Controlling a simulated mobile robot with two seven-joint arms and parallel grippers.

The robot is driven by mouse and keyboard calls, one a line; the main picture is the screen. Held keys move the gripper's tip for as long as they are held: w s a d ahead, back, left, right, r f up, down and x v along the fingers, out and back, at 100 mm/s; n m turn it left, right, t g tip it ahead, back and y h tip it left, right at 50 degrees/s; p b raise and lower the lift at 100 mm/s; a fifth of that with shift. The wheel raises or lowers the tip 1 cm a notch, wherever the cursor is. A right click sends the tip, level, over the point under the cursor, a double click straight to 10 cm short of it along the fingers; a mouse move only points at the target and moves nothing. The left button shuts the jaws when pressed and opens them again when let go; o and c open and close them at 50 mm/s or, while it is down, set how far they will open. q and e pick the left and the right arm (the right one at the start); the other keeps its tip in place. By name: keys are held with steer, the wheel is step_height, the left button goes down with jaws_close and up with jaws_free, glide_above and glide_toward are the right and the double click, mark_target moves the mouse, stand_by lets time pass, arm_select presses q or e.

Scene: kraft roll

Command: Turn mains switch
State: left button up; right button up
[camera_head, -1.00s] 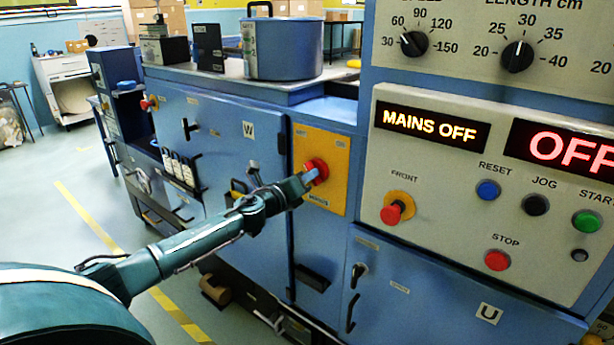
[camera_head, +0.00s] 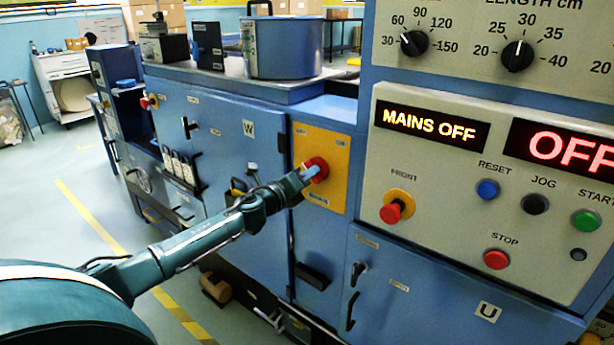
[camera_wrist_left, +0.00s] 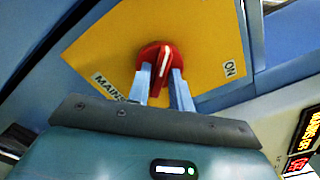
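The mains switch (camera_head: 319,164) is a red rotary knob on a yellow plate (camera_head: 334,149) on the blue machine front. In the left wrist view the knob (camera_wrist_left: 154,55) shows a white pointer line, close to upright in the picture and tilted slightly right. The ON label (camera_wrist_left: 230,69) is to its right and the MAINS label (camera_wrist_left: 107,87) at its lower left. My left gripper (camera_head: 311,173) is at the knob. In the left wrist view its two fingers (camera_wrist_left: 162,80) lie on either side of the knob's grip and appear closed on it. My right gripper is not in view.
The lit display (camera_head: 431,126) reads MAINS OFF. The grey control panel (camera_head: 455,185) to the right has a red FRONT knob (camera_head: 396,207), several push buttons and a red STOP button (camera_head: 497,259). A blue pot (camera_head: 284,48) stands on the machine top above the plate.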

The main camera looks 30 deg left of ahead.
arm_select(q)
steer(key=shift+o, duration=1.2)
steer(key=shift+s, duration=0.1)
steer(key=s+a+b, duration=0.1)
steer(key=s+b, duration=0.1)
steer(key=s, duration=1.1)
steer(key=shift+b, duration=0.3)
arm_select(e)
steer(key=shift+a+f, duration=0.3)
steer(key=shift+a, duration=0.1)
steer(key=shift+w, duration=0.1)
